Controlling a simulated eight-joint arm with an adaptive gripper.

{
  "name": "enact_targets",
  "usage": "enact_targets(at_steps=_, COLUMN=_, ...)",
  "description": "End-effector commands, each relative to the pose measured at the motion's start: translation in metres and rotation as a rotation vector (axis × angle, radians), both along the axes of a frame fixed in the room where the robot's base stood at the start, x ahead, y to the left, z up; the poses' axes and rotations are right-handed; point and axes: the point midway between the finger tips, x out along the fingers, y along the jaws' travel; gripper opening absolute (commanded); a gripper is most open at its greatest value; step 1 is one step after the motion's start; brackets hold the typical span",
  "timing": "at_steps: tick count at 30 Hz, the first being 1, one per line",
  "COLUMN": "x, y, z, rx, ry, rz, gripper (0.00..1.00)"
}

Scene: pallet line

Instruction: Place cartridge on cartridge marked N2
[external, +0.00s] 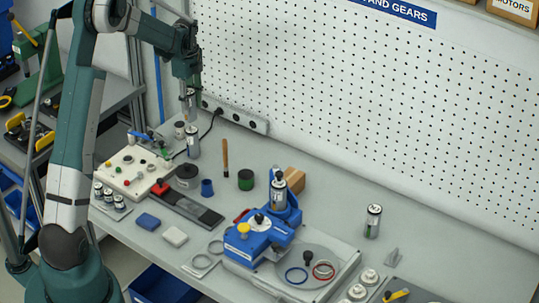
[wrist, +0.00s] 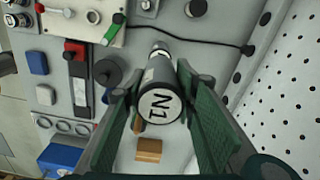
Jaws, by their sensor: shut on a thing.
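My gripper (external: 189,92) is high at the back left in the external view, shut on a cartridge. The end of the held cartridge (wrist: 160,106) faces the wrist camera and reads N1. Below my gripper, apart from it, a silver cartridge (external: 193,142) stands upright on the table. Another cartridge (external: 279,189) stands upright in the blue fixture (external: 262,231). A third cartridge (external: 374,220) stands upright on the table at the right. I cannot read an N2 mark on any of these. In the wrist view the held cartridge hides much of what lies beneath it.
A panel with buttons (external: 132,171), a black cable and a power strip (external: 235,116) are near the standing cartridge at the back left. A wooden-handled tool (external: 225,158) and a green-black cylinder (external: 246,180) are to its right. The perforated wall (external: 380,110) rises behind.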

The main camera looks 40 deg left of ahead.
Motion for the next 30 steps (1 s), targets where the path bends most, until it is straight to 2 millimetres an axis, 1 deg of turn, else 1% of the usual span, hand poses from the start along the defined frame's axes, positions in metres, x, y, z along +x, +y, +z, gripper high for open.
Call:
enact_targets(at_steps=3, x=0.0, y=0.0, z=-0.005, rx=0.0, ry=0.0, rz=0.0, gripper=0.13)
enact_targets(at_steps=14, x=0.0, y=0.0, z=-0.007, rx=0.0, ry=0.0, rz=0.0, gripper=0.13)
enact_targets(at_steps=24, x=0.0, y=0.0, z=-0.038, rx=0.0, ry=0.0, rz=0.0, gripper=0.13)
enact_targets(at_steps=30, x=0.0, y=0.0, z=-0.043, rx=0.0, ry=0.0, rz=0.0, gripper=0.13)
